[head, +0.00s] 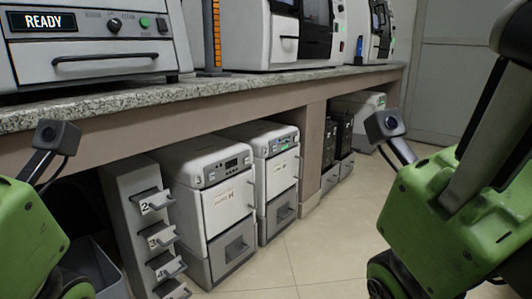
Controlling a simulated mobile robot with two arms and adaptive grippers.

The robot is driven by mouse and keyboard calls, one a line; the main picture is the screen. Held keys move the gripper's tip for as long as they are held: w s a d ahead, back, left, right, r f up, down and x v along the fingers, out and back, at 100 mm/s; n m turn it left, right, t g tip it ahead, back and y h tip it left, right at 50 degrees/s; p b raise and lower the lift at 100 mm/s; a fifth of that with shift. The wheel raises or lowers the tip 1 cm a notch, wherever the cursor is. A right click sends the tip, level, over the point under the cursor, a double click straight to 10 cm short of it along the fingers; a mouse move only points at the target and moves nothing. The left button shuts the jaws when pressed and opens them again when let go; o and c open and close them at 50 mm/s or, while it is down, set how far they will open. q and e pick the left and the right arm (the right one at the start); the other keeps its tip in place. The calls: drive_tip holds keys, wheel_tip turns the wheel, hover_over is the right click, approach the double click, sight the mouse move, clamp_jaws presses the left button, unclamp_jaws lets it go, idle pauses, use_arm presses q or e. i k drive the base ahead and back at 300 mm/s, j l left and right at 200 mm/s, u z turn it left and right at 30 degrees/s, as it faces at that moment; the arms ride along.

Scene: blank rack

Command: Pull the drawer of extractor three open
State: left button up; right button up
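Two white floor units stand side by side under the bench. The nearer unit (215,190) has a small mark by its panel that looks like a 3, but it is too small to be sure. Its grey lower drawer front (232,248) looks shut. The farther unit (277,165) has a similar grey lower front (284,212), which also looks shut. My green left and right forearms show at the lower left and lower right, each with a small camera box. Both are apart from the units. The fingers of both grippers are out of the picture.
A narrow grey rack (125,205) with several numbered handles stands left of the units. The granite bench top (110,105) overhangs them and carries a machine reading READY (85,45). A dark bin (98,262) is at lower left. The tiled floor (325,240) ahead is clear.

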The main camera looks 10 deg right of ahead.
sight(225, 250)
drive_tip(key=i+l+z, duration=0.2)
drive_tip(key=i+z, duration=0.2)
drive_tip(key=i+l+z, duration=0.1)
drive_tip(key=i+z, duration=0.25)
drive_tip(key=i, duration=0.1)
